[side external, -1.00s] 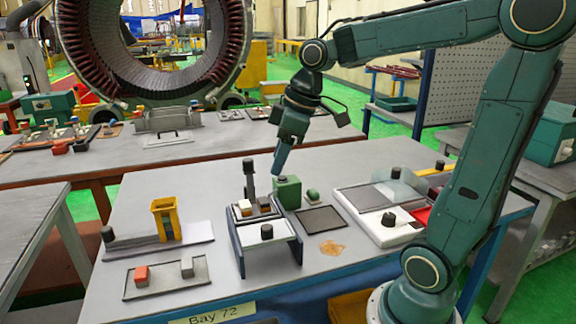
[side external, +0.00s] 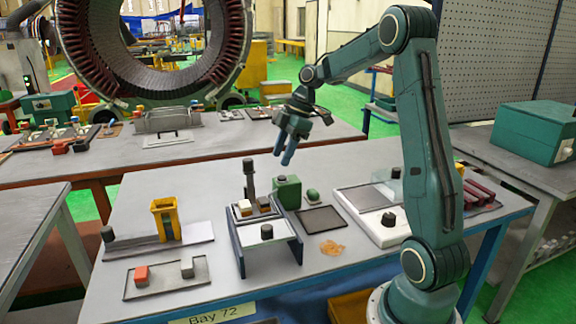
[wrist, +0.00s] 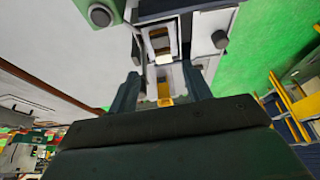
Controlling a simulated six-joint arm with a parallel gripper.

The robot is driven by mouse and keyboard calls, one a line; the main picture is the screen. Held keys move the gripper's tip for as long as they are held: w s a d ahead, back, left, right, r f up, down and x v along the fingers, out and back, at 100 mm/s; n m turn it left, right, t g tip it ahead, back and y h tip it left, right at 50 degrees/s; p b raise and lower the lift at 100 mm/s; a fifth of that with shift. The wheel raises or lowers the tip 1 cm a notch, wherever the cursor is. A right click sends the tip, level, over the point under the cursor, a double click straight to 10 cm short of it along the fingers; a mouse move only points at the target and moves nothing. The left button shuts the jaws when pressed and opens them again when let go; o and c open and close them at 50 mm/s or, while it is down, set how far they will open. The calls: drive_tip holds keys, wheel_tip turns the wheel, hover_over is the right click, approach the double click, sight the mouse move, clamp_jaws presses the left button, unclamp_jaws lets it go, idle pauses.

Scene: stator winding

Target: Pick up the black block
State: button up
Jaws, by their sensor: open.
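No single item stands out as the black block; several small dark pieces are in the side view. One is a dark cylinder (side external: 267,231) on the grey stand (side external: 272,250), and one tops a dark post (side external: 248,178) behind it. Another dark piece (side external: 389,219) sits on the white plate (side external: 372,229) at right, and one (side external: 107,234) stands at left.
A dark flat pad (side external: 321,219) lies right of the stand. An orange-brown patch (side external: 330,247) marks the tabletop. The post rises near my gripper.

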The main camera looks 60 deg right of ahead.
hover_over(263, 200)
drive_tip(key=s+d, duration=0.2)
drive_tip(key=shift+f, duration=4)
drive_tip(key=shift+w, duration=0.1)
drive_tip(key=shift+x, duration=2.6)
drive_tip(key=c, duration=0.8)
drive_tip(key=shift+o, duration=0.2)
drive_tip(key=shift+r, duration=0.25)
wheel_tip(263, 200, up, 20)
drive_tip(key=shift+f, duration=0.2)
